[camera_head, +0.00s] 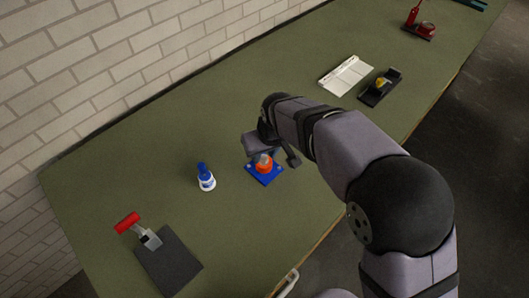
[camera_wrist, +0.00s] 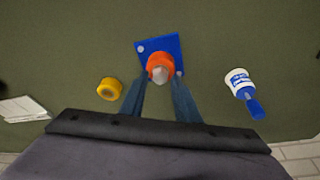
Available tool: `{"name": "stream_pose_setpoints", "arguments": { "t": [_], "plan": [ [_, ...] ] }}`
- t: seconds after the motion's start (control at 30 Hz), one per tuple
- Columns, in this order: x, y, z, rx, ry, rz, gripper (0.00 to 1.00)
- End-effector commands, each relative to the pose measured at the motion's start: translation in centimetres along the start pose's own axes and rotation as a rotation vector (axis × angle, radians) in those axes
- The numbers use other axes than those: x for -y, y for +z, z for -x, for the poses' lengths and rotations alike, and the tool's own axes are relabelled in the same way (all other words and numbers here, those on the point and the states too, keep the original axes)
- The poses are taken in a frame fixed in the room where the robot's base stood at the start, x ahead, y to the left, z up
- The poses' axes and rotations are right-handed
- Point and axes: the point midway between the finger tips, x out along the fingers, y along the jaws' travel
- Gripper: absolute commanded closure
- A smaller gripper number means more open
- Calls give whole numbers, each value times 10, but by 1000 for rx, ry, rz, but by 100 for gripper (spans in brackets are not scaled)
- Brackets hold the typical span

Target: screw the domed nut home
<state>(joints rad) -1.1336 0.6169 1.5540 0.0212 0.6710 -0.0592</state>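A blue square plate (camera_head: 264,175) lies on the bench in the head view, with an orange round part (camera_head: 267,167) on it. The grey domed nut (camera_wrist: 160,75) sits on top of the orange part (camera_wrist: 159,62) in the wrist view, over the blue plate (camera_wrist: 170,43). My gripper (camera_wrist: 161,76) has its two blue-grey fingers on either side of the nut, tips near the orange part. I cannot tell whether both fingers press on the nut. In the head view my gripper (camera_head: 262,155) is above the plate and partly hides the nut.
A white bottle with a blue cap (camera_head: 206,178) stands left of the plate. A yellow ring (camera_wrist: 110,88) lies beside the plate in the wrist view.

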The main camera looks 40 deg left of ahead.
Motion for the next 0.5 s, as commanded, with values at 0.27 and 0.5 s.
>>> {"name": "stream_pose_setpoints", "arguments": {
  "t": [0.27,0.5],
  "plan": [
    [0,-1,0,0,0,0,71],
    [0,-4,-1,1,0,0,71]
  ]
}}
